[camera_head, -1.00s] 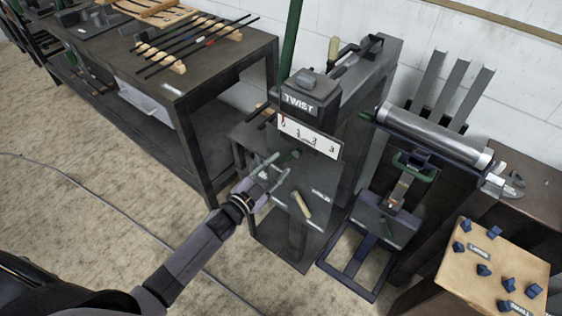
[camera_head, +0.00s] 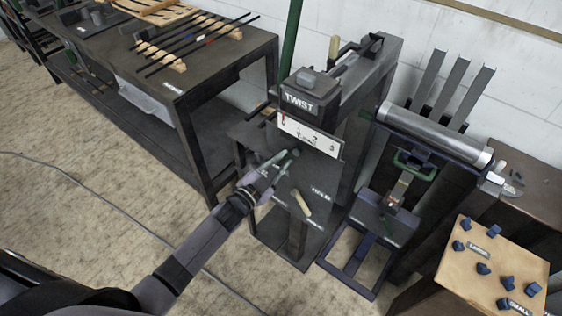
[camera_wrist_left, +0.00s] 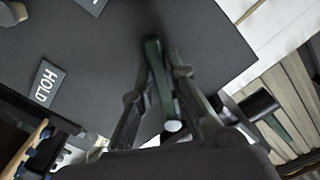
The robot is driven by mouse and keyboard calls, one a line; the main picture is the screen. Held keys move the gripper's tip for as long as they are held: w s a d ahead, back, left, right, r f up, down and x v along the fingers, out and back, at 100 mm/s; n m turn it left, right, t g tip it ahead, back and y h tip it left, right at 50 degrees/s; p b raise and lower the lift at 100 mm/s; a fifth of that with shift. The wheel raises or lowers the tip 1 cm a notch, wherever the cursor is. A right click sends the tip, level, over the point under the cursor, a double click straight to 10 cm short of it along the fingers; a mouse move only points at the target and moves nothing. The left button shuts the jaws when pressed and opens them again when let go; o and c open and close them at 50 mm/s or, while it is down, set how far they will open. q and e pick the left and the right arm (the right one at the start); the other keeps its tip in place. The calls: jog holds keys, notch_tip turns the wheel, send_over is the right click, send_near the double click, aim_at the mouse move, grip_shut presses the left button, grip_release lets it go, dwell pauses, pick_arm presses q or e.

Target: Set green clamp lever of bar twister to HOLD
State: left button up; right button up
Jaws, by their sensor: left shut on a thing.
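The bar twister (camera_head: 310,110) stands in the middle of the head view, with a TWIST label and a 0 to 3 scale on its head. Its dark front plate carries a HOLD label (camera_head: 318,190), which also shows at the left of the left wrist view (camera_wrist_left: 46,84). My left gripper (camera_head: 282,164) is at the plate's upper left. In the left wrist view its fingers (camera_wrist_left: 160,90) are closed on both sides of the green clamp lever (camera_wrist_left: 155,75). The lever is away from the HOLD label. The right gripper is not in view.
A wooden-handled lever (camera_head: 302,204) sticks out of the plate's lower part, right of my left gripper. A bench with rods (camera_head: 190,45) stands at the left. A roller machine (camera_head: 432,135) and a board with blue pieces (camera_head: 470,250) are at the right. A cable crosses the floor.

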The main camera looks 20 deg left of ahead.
aim_at(313, 168)
pick_arm(q)
grip_shut()
dwell(0.4)
jog(key=d+n, duration=0.1)
jog(key=n, duration=0.1)
jog(key=s+d+f+n+p, duration=0.1)
jog(key=n, duration=0.1)
jog(key=d+n, duration=0.1)
jog(key=n, duration=0.2)
jog(key=shift+s+d+f, duration=0.15)
jog(key=shift+s+d, duration=0.05)
jog(key=shift+d, duration=0.2)
jog(key=d+n, duration=0.1)
jog(key=d+n+p, duration=0.1)
jog(key=n, duration=0.1)
jog(key=shift+s, duration=0.4)
jog(key=shift+s+d+r+n+p, duration=0.15)
jog(key=shift+d+r+n+p, duration=0.25)
jog(key=shift+n, duration=0.6)
jog(key=shift+s+d+r+n+p, duration=0.15)
jog(key=shift+d+n, duration=0.35)
jog(key=shift+n, duration=0.5)
jog(key=o, duration=0.8)
grip_release()
jog(key=shift+r, duration=0.1)
